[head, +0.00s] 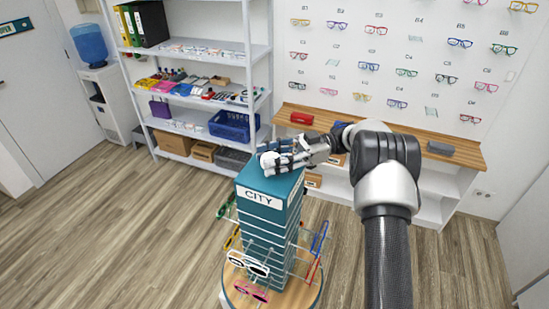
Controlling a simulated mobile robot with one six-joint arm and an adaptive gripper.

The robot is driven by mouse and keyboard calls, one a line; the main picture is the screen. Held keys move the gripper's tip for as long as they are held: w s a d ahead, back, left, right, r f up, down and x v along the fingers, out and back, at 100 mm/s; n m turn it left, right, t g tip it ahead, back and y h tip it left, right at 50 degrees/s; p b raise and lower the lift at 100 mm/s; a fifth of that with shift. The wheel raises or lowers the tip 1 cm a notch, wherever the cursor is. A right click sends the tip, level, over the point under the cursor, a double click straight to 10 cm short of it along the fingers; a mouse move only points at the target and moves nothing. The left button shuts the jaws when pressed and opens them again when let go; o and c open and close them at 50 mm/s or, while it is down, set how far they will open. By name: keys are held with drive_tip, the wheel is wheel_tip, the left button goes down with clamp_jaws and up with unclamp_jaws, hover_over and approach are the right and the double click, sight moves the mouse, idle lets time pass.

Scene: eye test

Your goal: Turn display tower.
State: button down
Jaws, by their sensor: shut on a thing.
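The display tower (264,219) is a teal square column with a white "CITY" label near its top. It stands upright on a round wooden base (311,297). Several glasses hang on its sides, among them a white pair (248,263), a pink pair (252,291), and green, yellow, blue and red ones. My gripper (268,160) is at the top of the tower, over its back left edge, and is shut on the tower's top. The fingers hide part of that top, and the exact contact is hard to see.
A grey shelf unit (190,52) with boxes and a blue basket (233,125) stands at the back left. A wooden counter (400,135) runs below the wall of glasses. A water cooler (100,85) is at far left. The floor (130,230) left of the tower is clear.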

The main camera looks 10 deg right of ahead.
drive_tip(key=shift+r, duration=0.1)
idle(0.3)
drive_tip(key=c, duration=0.9)
unclamp_jaws()
drive_tip(key=shift+d, duration=0.15)
